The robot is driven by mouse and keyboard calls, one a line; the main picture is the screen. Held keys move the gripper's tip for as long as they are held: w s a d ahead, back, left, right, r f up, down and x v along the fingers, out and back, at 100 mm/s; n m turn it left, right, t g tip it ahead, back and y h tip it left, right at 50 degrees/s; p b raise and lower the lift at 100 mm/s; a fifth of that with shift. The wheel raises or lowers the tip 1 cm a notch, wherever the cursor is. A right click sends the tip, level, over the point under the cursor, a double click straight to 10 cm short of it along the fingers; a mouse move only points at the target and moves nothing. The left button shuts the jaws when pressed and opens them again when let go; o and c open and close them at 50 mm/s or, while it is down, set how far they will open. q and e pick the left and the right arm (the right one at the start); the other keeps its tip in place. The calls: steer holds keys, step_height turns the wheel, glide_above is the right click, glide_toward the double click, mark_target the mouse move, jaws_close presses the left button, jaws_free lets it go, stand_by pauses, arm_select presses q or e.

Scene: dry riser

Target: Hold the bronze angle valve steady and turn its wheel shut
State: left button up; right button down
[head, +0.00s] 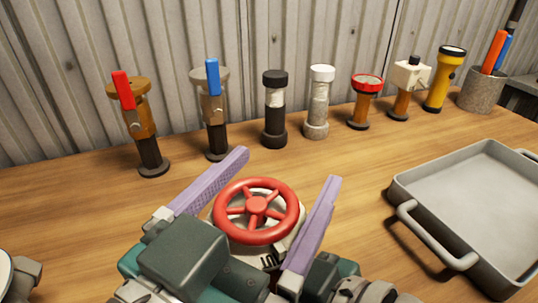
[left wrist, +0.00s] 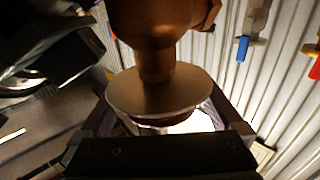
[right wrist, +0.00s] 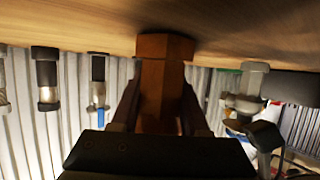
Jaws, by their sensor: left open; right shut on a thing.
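The bronze angle valve's red wheel (head: 256,207) faces up at the front middle in the head view, with a pale plate showing beneath its rim. My left gripper (head: 287,167) is open, its two purple fingers on either side of the wheel. In the left wrist view the bronze body (left wrist: 155,40) and a round plate (left wrist: 158,94) cover most of the wheel. My right gripper (right wrist: 161,92) is shut on the bronze valve's faceted lower body (right wrist: 166,50), at the tabletop. In the head view my left gripper and the wheel hide that body.
A grey tray (head: 402,190) with handles stands at the right. Along the back stand a red-lever valve (head: 145,121), a blue-lever valve (head: 216,130), several other fittings and torches, and a grey pot (head: 481,98). Bare wooden table lies between the wheel and that row.

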arm_select(q)
steer(key=shift+c, duration=0.4)
steer(key=c, duration=1)
steer(key=shift+s+d+m+g+h, duration=0.15)
steer(key=shift+m+g+h, duration=0.45)
steer(key=shift+m+h, duration=0.25)
steer(key=shift+c, duration=0.3)
steer(key=o, duration=1.1)
steer(key=shift+o, duration=0.2)
steer(key=v, duration=1.2)
